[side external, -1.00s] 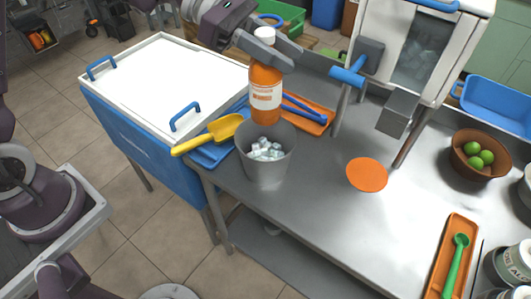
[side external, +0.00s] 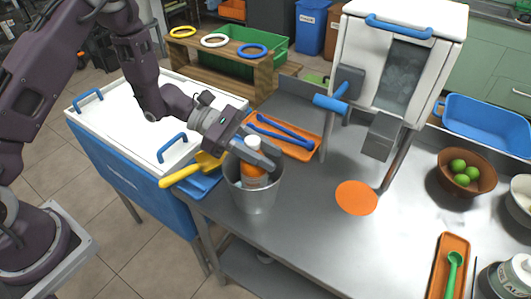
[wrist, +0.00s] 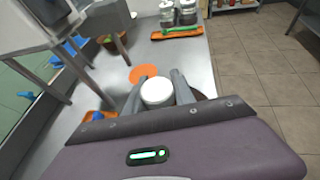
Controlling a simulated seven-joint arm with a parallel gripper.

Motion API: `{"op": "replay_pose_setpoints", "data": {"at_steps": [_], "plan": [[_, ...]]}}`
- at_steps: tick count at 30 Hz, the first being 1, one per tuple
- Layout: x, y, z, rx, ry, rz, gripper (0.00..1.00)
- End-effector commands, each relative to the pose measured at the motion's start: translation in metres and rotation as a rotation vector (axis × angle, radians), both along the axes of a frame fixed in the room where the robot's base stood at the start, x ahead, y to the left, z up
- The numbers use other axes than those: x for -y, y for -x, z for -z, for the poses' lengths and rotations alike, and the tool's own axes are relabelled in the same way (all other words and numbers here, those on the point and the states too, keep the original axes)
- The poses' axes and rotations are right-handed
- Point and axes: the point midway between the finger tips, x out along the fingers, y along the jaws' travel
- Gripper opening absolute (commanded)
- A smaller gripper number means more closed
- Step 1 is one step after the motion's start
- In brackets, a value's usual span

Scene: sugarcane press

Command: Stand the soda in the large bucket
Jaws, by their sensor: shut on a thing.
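The soda (side external: 252,177) is an orange bottle with a white cap and a pale label. It stands about upright with its lower part inside the large bucket (side external: 255,202), a grey metal pail at the counter's left end. My gripper (side external: 258,152) is shut on the soda near its neck, just above the bucket's rim. In the wrist view the white cap (wrist: 157,92) shows between the two fingers. The bottle's base is hidden by the bucket wall, so I cannot tell whether it rests on the ice seen there earlier.
A yellow scoop (side external: 192,170) lies on a blue tray left of the bucket. An orange tray (side external: 285,146) with blue tongs is behind it. The press (side external: 400,70) stands to the right. The counter around the orange disc (side external: 356,198) is clear.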

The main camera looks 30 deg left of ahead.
Motion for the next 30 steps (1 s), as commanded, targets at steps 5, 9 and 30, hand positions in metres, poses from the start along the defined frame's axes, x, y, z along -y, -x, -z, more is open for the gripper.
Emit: {"op": "replay_pose_setpoints", "data": {"at_steps": [5,9,30], "plan": [[0.0,0.0,0.001,0.0,0.001,0.0,0.0],[0.0,0.0,0.003,-0.001,0.0,0.0,0.46],[-0.061,0.013,-0.027,0.001,0.0,-0.006,0.52]]}}
